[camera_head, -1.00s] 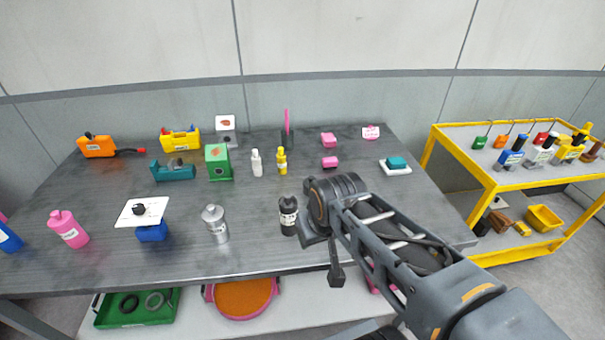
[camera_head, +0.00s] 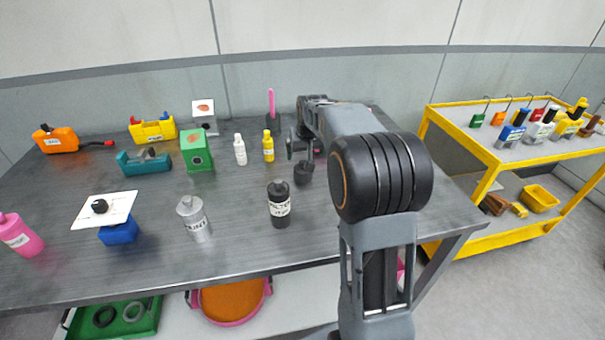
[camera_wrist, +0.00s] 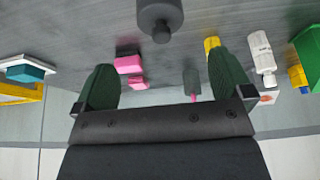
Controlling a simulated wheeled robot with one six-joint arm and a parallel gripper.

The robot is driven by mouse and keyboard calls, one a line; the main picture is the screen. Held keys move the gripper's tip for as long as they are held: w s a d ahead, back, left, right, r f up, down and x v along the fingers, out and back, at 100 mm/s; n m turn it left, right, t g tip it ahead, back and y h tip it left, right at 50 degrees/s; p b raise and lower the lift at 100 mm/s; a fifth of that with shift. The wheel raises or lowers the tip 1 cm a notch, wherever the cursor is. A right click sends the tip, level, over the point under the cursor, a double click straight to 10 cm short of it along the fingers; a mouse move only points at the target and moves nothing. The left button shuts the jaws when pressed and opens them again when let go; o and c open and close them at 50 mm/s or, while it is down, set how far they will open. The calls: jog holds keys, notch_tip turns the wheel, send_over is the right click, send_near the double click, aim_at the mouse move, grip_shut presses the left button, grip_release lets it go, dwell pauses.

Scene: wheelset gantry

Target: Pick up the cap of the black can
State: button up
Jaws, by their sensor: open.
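The black can (camera_head: 280,211) stands upright on the grey table near its front edge, with a white label. Its dark cap (camera_head: 278,188) is on top.
A silver can (camera_head: 195,221) stands left of the black can. White (camera_head: 240,150) and yellow (camera_head: 268,147) bottles stand behind it. A blue object under a white plate (camera_head: 105,210) is farther left. A yellow cart (camera_head: 462,250) stands right of the table.

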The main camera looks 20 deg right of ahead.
aim_at(303, 162)
jog(key=x, duration=0.4)
jog(key=shift+f, duration=0.15)
jog(key=shift+w+x, duration=0.15)
jog(key=shift+x, duration=1.15)
jog(key=shift+w+x, duration=0.15)
jog(key=shift+x, duration=1.15)
jog(key=c, duration=1)
